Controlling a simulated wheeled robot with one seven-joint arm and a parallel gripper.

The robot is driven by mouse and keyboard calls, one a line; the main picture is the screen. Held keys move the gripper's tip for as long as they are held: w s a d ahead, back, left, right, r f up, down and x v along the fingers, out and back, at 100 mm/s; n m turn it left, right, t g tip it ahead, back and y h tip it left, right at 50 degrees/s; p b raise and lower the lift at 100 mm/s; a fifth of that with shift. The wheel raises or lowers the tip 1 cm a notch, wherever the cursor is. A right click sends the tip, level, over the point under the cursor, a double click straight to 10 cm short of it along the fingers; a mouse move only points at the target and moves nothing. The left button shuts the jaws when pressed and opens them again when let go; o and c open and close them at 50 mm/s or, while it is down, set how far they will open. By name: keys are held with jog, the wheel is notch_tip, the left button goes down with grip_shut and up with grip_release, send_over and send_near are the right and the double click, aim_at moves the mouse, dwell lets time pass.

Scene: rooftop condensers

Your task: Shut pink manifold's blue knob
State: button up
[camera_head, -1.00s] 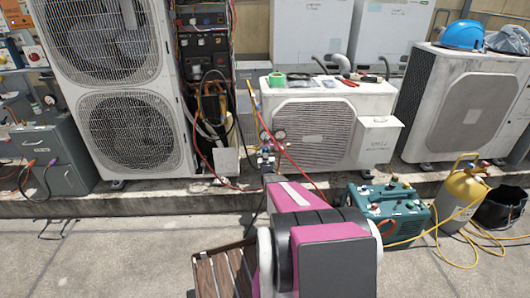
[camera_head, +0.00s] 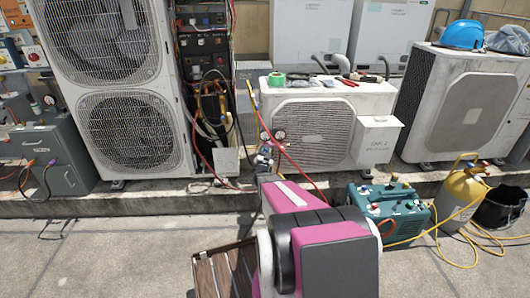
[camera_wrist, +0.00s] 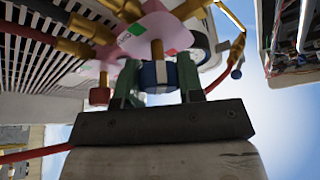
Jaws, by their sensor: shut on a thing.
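The pink manifold (camera_wrist: 160,32) fills the upper middle of the wrist view, with brass fittings and hoses joined to it. Its blue knob (camera_wrist: 154,75), with a white stripe, sits on a brass stem between the two green fingers of my gripper (camera_wrist: 158,82). The fingers are shut on the knob from both sides. A red knob (camera_wrist: 99,95) hangs on another stem left of the fingers. In the head view the manifold's gauges (camera_head: 279,134) show just past the end of my arm, which largely hides the knobs and fingers.
A condenser (camera_head: 310,133) stands behind the manifold, and a tall two-fan unit (camera_head: 125,130) is to its left. Red and yellow hoses hang around the manifold. A teal machine (camera_head: 395,210) and a yellow cylinder (camera_head: 459,195) stand on the floor at right.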

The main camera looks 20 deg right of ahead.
jog(key=m+g+h, duration=0.1)
jog(key=m+g, duration=0.1)
jog(key=m, duration=0.3)
jog(key=m+g+h, duration=0.1)
jog(key=m, duration=0.3)
jog(key=shift+g, duration=0.4)
jog(key=m+g, duration=0.1)
jog(key=m, duration=0.2)
jog(key=m+g+y, duration=0.1)
jog(key=m, duration=0.2)
jog(key=shift+s+d+f+m, duration=0.1)
jog(key=shift+f+m, duration=0.05)
jog(key=shift+m, duration=0.15)
jog(key=m+y, duration=0.1)
jog(key=m, duration=0.1)
jog(key=m+g+y, duration=0.1)
jog(key=m, duration=0.2)
jog(key=shift+f+y, duration=0.1)
jog(key=shift+y, duration=0.2)
jog(key=m+y, duration=0.3)
jog(key=m, duration=0.1)
jog(key=shift+f+m, duration=0.15)
jog(key=shift+m, duration=0.15)
jog(key=o, duration=0.9)
